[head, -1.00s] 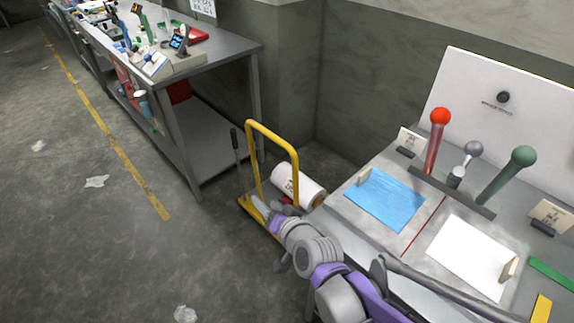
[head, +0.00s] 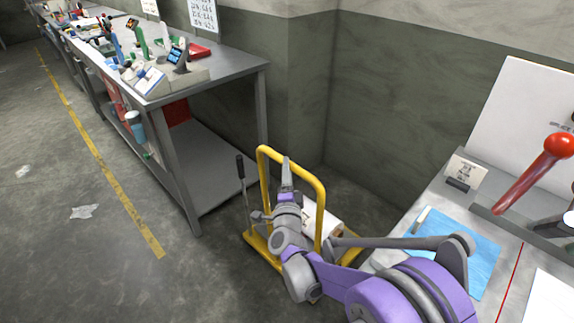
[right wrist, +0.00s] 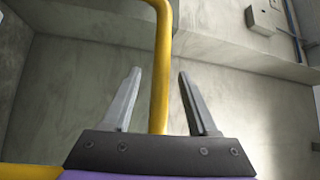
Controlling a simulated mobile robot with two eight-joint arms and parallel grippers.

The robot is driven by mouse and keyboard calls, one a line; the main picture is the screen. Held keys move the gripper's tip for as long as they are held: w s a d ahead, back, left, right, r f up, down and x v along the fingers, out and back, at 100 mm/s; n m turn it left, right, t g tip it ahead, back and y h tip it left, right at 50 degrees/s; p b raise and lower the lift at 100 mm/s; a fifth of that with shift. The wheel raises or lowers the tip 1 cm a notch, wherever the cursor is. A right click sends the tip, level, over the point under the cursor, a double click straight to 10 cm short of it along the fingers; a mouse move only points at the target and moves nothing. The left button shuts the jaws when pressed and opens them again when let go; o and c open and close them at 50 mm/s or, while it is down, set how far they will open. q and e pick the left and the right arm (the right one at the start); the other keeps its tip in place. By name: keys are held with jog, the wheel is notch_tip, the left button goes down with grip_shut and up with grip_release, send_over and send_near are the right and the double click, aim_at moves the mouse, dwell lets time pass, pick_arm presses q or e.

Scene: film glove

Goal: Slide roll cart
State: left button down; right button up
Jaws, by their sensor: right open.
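The roll cart has a yellow tube handle (head: 321,198) and a low yellow base, and stands on the floor between the bench and the right-hand table. A white roll (head: 326,216) lies on it, partly hidden by my arm. My right gripper (head: 286,172) is at the handle, inside its loop as seen from the head. In the right wrist view the gripper (right wrist: 157,75) is open. A yellow post (right wrist: 160,65) of the handle shows in the gap between its fingers, with no visible grip on it. Its exact depth is unclear. My left gripper is out of view.
A grey bench (head: 225,72) with tools stands at left. The right-hand table holds a blue sheet (head: 479,250) and a red-knobbed lever (head: 535,172). A black-handled lever (head: 240,168) rises by the cart's left side. Open floor lies left, along a yellow line (head: 105,172).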

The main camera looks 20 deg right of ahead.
jog(key=shift+x, duration=1.6)
grip_shut()
